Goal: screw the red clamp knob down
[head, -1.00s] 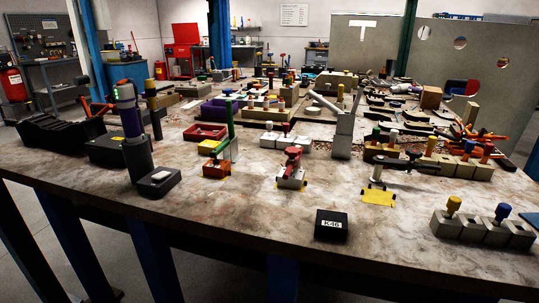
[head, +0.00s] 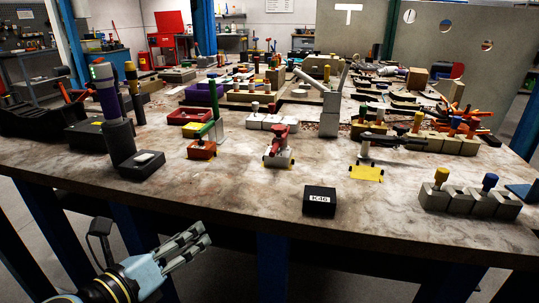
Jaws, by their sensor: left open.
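The red clamp knob (head: 280,135) sits on top of a small pale clamp block (head: 279,158) with yellow marks at its base, near the middle of the table. My left gripper (head: 195,235) is at the lower left, in front of the table's front edge and lower than its top in the picture. It is open and empty, well apart from the knob. Whether the knob touches its block all round is too small to tell. My right gripper is not in view.
A black box marked K46 (head: 319,201) stands near the front edge. A dark cylinder on a base (head: 121,140) stands at the left. A grey block row with yellow and blue knobs (head: 468,203) is at the right. Bare tabletop (head: 225,190) lies in front of the clamp.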

